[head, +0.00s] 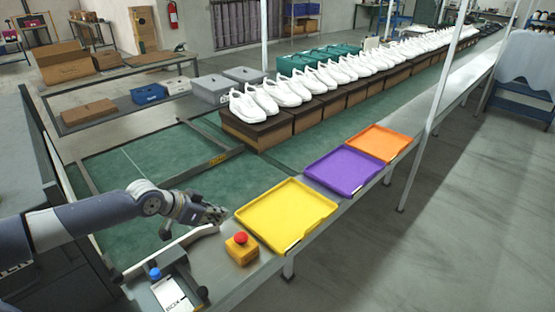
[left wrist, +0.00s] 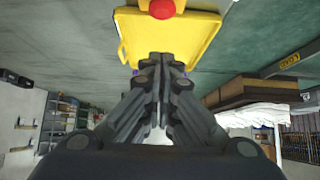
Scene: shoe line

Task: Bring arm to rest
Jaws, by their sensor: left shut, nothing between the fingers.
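My left gripper (head: 214,215) reaches in from the left in the head view, just left of the yellow tray (head: 287,215) and apart from it as far as I can tell. In the left wrist view my left gripper (left wrist: 160,68) has its fingers together with nothing between them. The yellow tray (left wrist: 200,45) shows beyond the fingertips there. My right gripper does not show in either view.
A yellow box with a red button (head: 241,248) sits near my left gripper. A purple tray (head: 343,170) and an orange tray (head: 378,143) lie farther along the metal ledge. White shoes (head: 290,91) stand in a row on brown boxes (head: 270,131). The yellow tray is empty.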

